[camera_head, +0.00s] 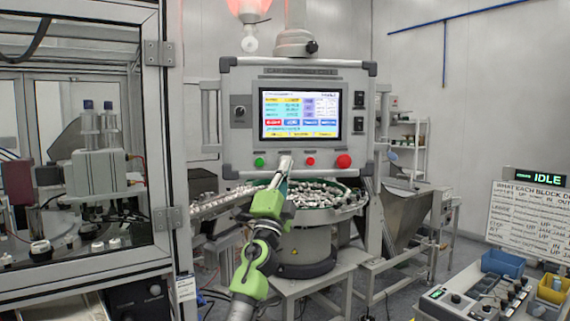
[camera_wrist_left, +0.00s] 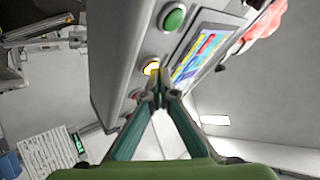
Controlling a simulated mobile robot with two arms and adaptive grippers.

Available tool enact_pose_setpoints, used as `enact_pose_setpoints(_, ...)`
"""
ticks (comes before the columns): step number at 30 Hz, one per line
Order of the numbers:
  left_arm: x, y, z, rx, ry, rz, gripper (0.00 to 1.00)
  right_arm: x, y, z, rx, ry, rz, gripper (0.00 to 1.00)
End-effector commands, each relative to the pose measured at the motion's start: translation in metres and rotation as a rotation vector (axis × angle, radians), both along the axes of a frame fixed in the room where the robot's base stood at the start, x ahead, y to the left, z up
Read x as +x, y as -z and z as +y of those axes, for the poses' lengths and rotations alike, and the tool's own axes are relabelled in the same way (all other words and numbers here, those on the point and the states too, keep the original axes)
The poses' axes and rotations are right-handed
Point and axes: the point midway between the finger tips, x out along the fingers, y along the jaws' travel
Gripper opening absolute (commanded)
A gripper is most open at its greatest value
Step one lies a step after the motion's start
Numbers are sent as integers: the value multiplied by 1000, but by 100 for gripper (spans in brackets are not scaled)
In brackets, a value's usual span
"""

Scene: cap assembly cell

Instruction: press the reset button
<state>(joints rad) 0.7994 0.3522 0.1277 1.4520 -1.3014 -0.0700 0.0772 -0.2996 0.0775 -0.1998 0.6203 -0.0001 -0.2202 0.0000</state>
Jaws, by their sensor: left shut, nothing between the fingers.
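A grey control panel (camera_head: 295,148) with a screen carries a row of buttons along its lower edge. A green button (camera_head: 259,162) is at the left, a small red one (camera_head: 310,161) is right of centre, and a large red one (camera_head: 344,161) is further right. My left gripper (camera_head: 285,160) is shut and empty, its tips between the green and small red buttons. No reset label is readable.
A bowl feeder (camera_head: 305,245) full of small parts stands below the panel. A glazed machine enclosure (camera_head: 160,120) is at the left, a metal hopper (camera_head: 405,215) at the right. A console with blue (camera_head: 503,264) and yellow bins stands at the lower right.

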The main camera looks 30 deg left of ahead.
Motion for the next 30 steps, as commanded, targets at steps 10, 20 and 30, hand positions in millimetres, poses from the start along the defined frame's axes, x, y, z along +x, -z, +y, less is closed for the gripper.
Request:
enact_pose_setpoints(10, 1, 0, 1, 0, 0, 0, 0, 0, 1, 0, 0, 0, 0, 50)
enact_pose_setpoints(20, -7, -1, -6, 0, 0, 0, 0, 0, -8, -2, -3, -1, 0, 50)
enact_pose_setpoints(30, -13, -2, -12, 1, 0, 1, 0, 0, -18, -3, -4, -2, 0, 50)
